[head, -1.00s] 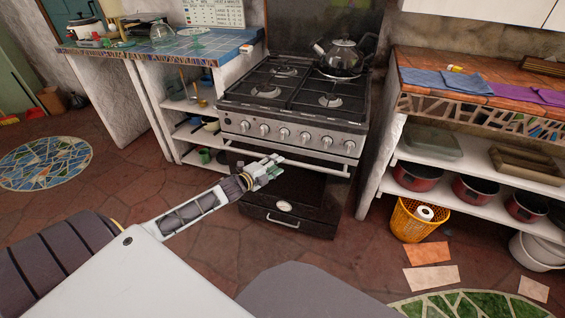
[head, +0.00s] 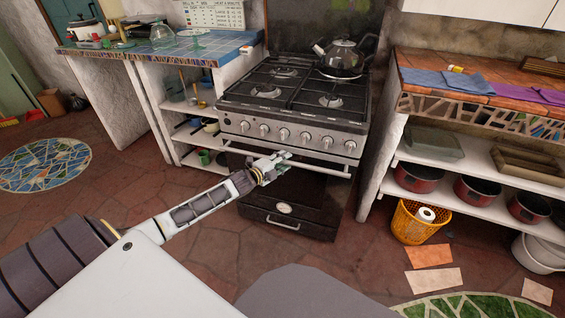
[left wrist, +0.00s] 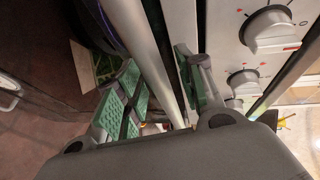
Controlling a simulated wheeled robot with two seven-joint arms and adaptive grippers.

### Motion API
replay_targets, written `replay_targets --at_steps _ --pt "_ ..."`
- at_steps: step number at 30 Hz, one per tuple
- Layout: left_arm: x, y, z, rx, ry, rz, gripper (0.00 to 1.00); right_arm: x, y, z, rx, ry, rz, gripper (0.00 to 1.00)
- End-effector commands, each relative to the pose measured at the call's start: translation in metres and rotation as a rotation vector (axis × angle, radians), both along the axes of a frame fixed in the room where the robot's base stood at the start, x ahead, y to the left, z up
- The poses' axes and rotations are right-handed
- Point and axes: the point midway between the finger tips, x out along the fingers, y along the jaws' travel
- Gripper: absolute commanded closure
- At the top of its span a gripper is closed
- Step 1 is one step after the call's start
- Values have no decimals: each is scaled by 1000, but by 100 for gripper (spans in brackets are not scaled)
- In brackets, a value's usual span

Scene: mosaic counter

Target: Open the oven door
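The oven door (head: 318,196) is the dark front below the stove's knobs, and it looks closed. Its pale handle bar (head: 325,170) runs across the top of the door. My left gripper (head: 279,163) is at the left-middle part of this bar. In the left wrist view the handle bar (left wrist: 145,45) runs between the two green-padded fingers of the left gripper (left wrist: 160,90), which are apart. A gap shows beside the left finger; I cannot tell whether the other finger touches the bar. My right gripper is in neither view.
A kettle (head: 343,58) stands on the stove top (head: 297,90). Knobs (head: 283,134) line the panel just above the handle. Shelves with pots are at the right, with a yellow basket (head: 414,221) on the floor. The floor before the oven is clear.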

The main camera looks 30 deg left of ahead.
Motion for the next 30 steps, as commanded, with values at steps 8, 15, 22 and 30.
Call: replay_targets --at_steps 8,15,22,30 --pt "0 0 0 0 0 0 70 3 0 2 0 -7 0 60" --pt "0 0 0 0 0 0 100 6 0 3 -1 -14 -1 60" --pt "0 0 0 0 1 0 100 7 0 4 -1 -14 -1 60" --pt "-3 1 -2 0 -3 0 100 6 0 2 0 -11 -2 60"
